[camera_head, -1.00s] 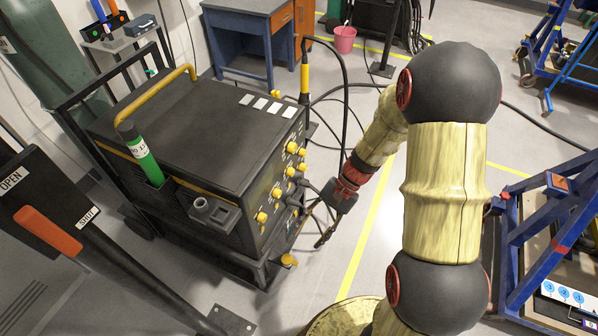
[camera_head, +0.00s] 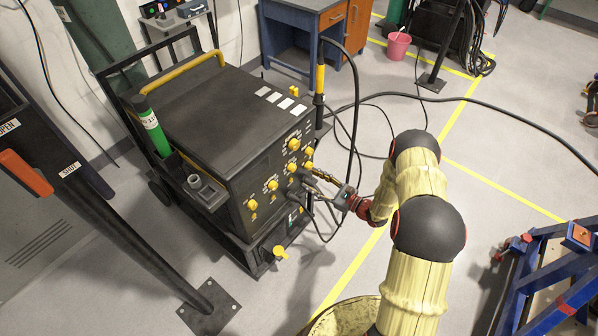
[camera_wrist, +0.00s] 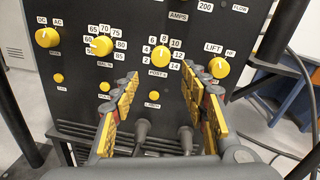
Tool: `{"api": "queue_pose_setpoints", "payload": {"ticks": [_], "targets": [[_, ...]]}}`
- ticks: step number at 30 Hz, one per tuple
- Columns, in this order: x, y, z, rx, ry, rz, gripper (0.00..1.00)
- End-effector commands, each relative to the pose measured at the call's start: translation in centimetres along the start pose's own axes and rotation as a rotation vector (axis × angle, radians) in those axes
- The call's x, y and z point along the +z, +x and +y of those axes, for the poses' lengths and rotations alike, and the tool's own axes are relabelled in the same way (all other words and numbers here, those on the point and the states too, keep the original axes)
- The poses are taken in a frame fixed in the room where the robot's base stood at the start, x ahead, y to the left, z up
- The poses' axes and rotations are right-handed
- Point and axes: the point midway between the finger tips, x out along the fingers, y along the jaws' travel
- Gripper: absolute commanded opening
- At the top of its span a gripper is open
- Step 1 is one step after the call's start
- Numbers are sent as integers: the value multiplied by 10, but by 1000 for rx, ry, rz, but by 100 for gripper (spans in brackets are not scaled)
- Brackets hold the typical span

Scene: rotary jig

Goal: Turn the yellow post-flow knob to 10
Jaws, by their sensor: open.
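The yellow post-flow knob (camera_wrist: 160,56) is on the black front panel of the welding machine, third from the left in its row in the wrist view. Numbers from 2 to 14 ring it; I cannot tell for certain which one it points at. In the head view it seems to be the knob (camera_head: 292,168) just left of my gripper. My gripper (camera_wrist: 165,79) is open and empty, its yellow-padded fingers on either side of and below the knob in the picture, apparently short of touching it. In the head view my gripper (camera_head: 312,178) is close to the panel.
The balance knob (camera_wrist: 100,46) and lift knob (camera_wrist: 219,68) flank the post-flow knob. Cable plugs (camera_wrist: 141,134) stick out below it, between the fingers in the picture. A torch with a yellow handle (camera_head: 320,79) stands at the machine's corner, and its cables hang near my gripper.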

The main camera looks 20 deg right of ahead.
Motion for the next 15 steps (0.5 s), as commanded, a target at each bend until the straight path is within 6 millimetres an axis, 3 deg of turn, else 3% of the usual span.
{"api": "queue_pose_setpoints", "payload": {"ticks": [5,15], "targets": [[5,11,-2,-11,-13,-20,44],[6,61,-2,-8,-14,-20,44]]}}
